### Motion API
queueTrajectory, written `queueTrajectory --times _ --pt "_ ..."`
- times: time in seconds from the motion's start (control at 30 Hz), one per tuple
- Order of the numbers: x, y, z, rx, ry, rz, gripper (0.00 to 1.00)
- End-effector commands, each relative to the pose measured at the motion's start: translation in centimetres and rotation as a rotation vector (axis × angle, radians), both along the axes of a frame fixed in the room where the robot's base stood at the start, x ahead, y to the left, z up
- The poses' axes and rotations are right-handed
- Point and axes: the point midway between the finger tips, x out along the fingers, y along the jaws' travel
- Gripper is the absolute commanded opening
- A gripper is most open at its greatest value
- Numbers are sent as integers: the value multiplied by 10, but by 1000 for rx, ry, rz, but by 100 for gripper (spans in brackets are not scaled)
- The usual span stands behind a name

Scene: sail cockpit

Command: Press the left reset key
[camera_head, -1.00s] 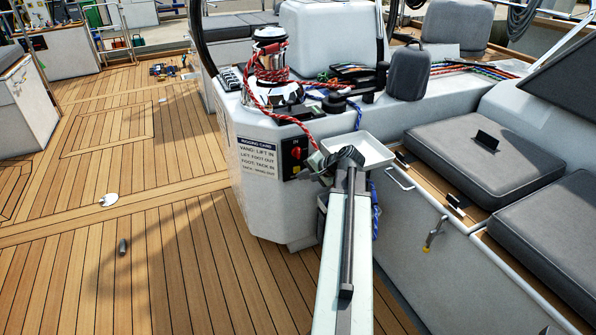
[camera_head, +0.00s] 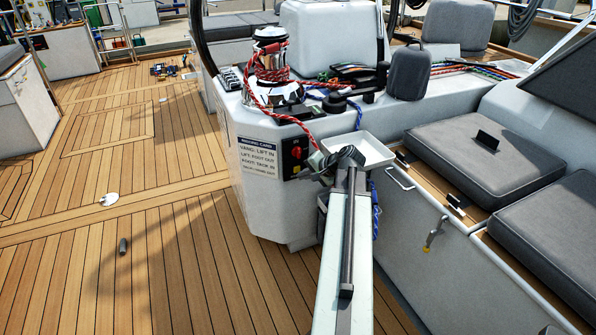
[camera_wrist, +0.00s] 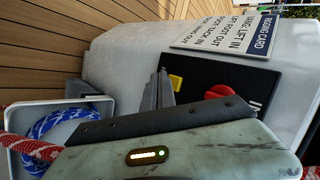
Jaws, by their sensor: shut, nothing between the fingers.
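A black switch panel (camera_head: 294,157) is on the white console's side, below the winch. It carries a red knob (camera_head: 296,153), also seen in the wrist view (camera_wrist: 218,91). In the wrist view, a yellow key (camera_wrist: 175,83) shows on the panel (camera_wrist: 205,78) right beside my fingers, partly hidden by them. I cannot tell whether another key is hidden. My gripper (camera_wrist: 162,88) is shut and empty, its tips close to the panel by the yellow key. Whether they touch it is unclear. In the head view my gripper (camera_head: 314,164) is at the panel's right edge.
A rigging card (camera_head: 259,158) is left of the panel. A white tray (camera_head: 372,150) and red-white rope (camera_head: 262,95) are close to my arm. Grey cushions (camera_head: 485,150) lie at right. The teak deck (camera_head: 150,210) at left is largely open.

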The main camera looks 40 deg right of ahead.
Motion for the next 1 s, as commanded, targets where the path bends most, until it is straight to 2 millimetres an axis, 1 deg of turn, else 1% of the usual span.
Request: queueTrajectory --times 0.47,0.7,1.0 --pt "0 -1 0 0 0 -1 0" --pt "6 -4 0 0 0 -1 0" --pt "7 -5 0 -1 0 -2 0"
